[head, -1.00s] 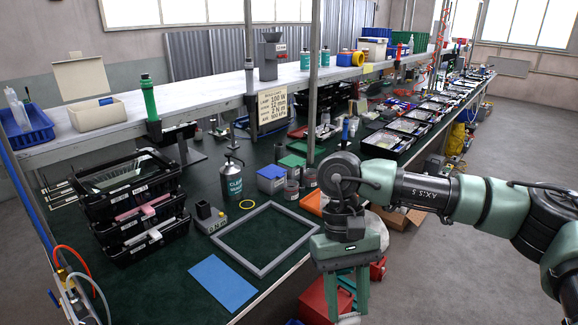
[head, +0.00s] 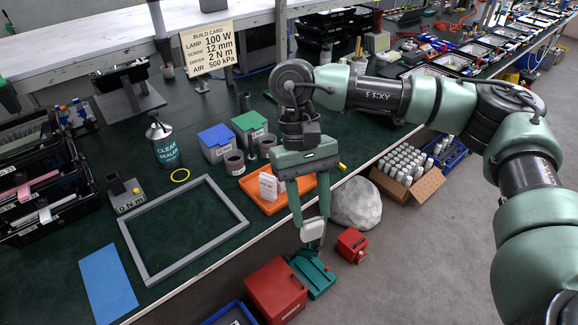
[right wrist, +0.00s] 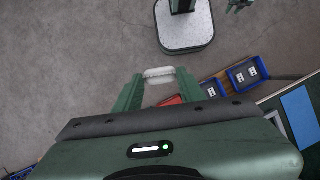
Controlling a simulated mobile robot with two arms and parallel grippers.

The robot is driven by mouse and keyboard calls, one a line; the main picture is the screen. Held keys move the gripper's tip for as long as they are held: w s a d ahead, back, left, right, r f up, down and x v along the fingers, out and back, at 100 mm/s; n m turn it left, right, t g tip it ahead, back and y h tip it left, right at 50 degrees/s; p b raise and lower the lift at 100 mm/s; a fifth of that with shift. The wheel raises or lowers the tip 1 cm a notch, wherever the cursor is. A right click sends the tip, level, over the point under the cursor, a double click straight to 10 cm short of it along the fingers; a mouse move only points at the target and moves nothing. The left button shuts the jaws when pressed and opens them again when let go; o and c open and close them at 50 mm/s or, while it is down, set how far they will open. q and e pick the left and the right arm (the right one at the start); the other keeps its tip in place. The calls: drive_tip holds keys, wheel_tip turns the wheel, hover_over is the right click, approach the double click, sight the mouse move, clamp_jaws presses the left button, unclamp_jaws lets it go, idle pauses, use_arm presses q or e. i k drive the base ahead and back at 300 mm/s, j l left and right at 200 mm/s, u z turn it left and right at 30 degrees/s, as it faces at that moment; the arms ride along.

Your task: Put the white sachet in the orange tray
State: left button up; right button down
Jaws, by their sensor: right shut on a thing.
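The white sachet (head: 312,230) is between the fingertips of my right gripper (head: 312,225), which is shut on it. It also shows in the right wrist view (right wrist: 159,73) between the green fingers (right wrist: 157,80). In the head view they appear in front of the bench edge, over the floor side. The orange tray (head: 296,189) lies on the bench behind the gripper, partly hidden by it. A cut-off part of what seems my left gripper (right wrist: 238,5) shows at the top of the right wrist view.
Blue (head: 216,140) and green (head: 249,122) bins and small cups stand behind the tray. A grey frame (head: 135,215) lies to its left.

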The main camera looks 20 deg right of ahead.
sight(301, 179)
drive_tip(key=i+l+u, duration=0.1)
drive_tip(key=l, duration=0.35)
drive_tip(key=i+l+u, duration=0.1)
drive_tip(key=l, duration=0.3)
drive_tip(key=i+l+u, duration=0.1)
drive_tip(key=l, duration=0.35)
drive_tip(key=i+l+u, duration=0.1)
drive_tip(key=l, duration=0.35)
drive_tip(key=i+l+u, duration=0.15)
drive_tip(key=i+l, duration=0.05)
drive_tip(key=l, duration=0.1)
